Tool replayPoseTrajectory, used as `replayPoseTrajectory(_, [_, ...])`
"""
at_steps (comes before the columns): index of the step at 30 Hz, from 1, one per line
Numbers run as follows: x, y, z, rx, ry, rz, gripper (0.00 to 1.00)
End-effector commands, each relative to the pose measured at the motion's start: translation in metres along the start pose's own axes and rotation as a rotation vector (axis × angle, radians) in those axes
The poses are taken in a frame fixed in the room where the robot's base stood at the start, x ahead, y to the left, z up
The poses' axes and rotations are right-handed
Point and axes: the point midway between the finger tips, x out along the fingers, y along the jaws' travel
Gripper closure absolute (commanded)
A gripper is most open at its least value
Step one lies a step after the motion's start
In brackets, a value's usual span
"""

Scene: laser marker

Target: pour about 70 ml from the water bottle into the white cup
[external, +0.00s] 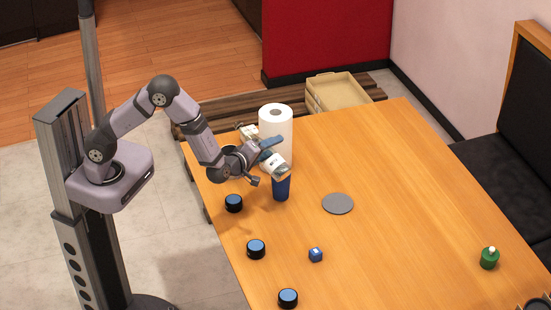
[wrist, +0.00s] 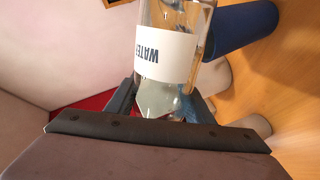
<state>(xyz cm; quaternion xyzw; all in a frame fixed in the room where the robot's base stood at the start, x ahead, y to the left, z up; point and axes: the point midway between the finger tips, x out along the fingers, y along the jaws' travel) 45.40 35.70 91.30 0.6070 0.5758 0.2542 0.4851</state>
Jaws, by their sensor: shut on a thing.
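My gripper (external: 264,162) is shut on the clear water bottle (external: 275,166), which has a white label. The bottle is tilted, with one end over or close to the dark blue cup (external: 281,189) on the table. In the wrist view the bottle (wrist: 166,55) sits between the fingers (wrist: 160,105), its "WATER" label upside down and its upper end cut off by the frame. The blue cup also shows in the wrist view (wrist: 240,28), right of the bottle. I cannot see whether water is flowing or what the cup holds. I make out no white cup.
A paper towel roll (external: 276,125) stands just behind the bottle. Black, blue-topped round pieces (external: 256,249), a small blue cube (external: 316,255) and a flat grey disc (external: 338,204) lie on the table (external: 410,190). A green bottle (external: 489,258) stands far right. The table's middle right is clear.

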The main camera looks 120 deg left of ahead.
Motion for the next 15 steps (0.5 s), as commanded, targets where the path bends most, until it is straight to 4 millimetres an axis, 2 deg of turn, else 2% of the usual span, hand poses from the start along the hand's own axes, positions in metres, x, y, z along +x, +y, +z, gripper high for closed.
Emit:
replayPoseTrajectory(1, [-0.003,0.010,-0.006,0.032,0.010,0.001,0.92])
replayPoseTrajectory(3, [-0.004,0.013,-0.012,0.087,0.025,0.000,0.92])
replayPoseTrajectory(15, [-0.005,0.019,-0.053,0.519,0.148,-0.001,0.92])
